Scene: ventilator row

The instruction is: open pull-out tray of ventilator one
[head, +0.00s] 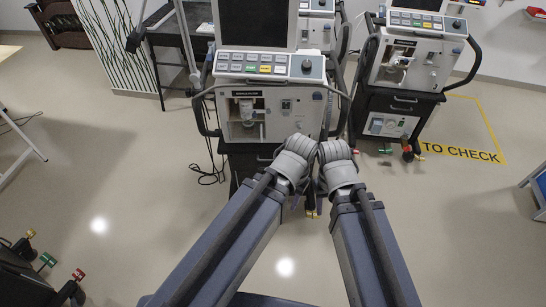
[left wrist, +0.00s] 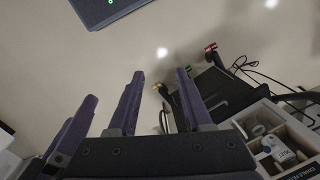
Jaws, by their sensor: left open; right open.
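A ventilator (head: 290,105) on a dark cart stands right in front of me in the head view. Its number cannot be read. A dark drawer front with a handle (head: 266,158) shows just under its white body, looks closed, and is partly hidden by my left wrist. My left gripper (head: 293,160) and right gripper (head: 334,152) are close side by side before the cart; their fingers are mostly hidden in the head view. In the left wrist view, my left gripper (left wrist: 159,75) is open and empty; another finger, likely of my right gripper, shows at its left. The ventilator (left wrist: 275,145) is at lower right.
A dark stand (head: 175,45) is at back left. Loose cable (head: 210,175) lies left of the cart. The floor in front on both sides is mostly clear.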

